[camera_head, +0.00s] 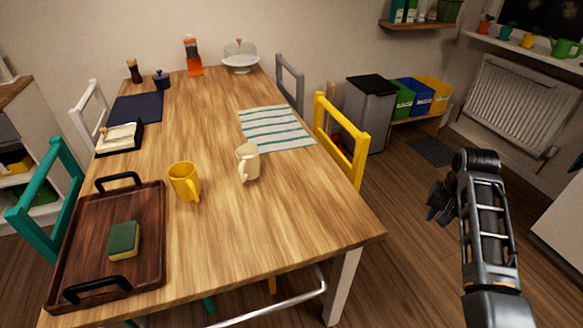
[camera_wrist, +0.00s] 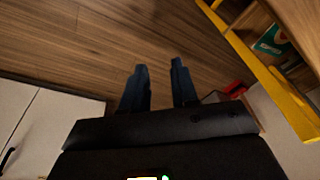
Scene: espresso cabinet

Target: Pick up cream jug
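The cream jug (camera_head: 247,162) stands upright on the wooden table (camera_head: 215,225), right of a yellow mug (camera_head: 184,182). It is cream-coloured, with its handle toward the front left. My gripper (camera_head: 437,205) is off the table to the right, over the floor and well apart from the jug. In the wrist view my gripper (camera_wrist: 160,82) has its two dark fingers apart with only floor between them. The jug does not show in the wrist view.
A dark wooden tray (camera_head: 70,240) with a sponge (camera_head: 124,241) is at the table's front left. A striped cloth (camera_head: 275,129) lies behind the jug. A yellow chair (camera_head: 341,140) stands at the right edge. The table's front right is clear.

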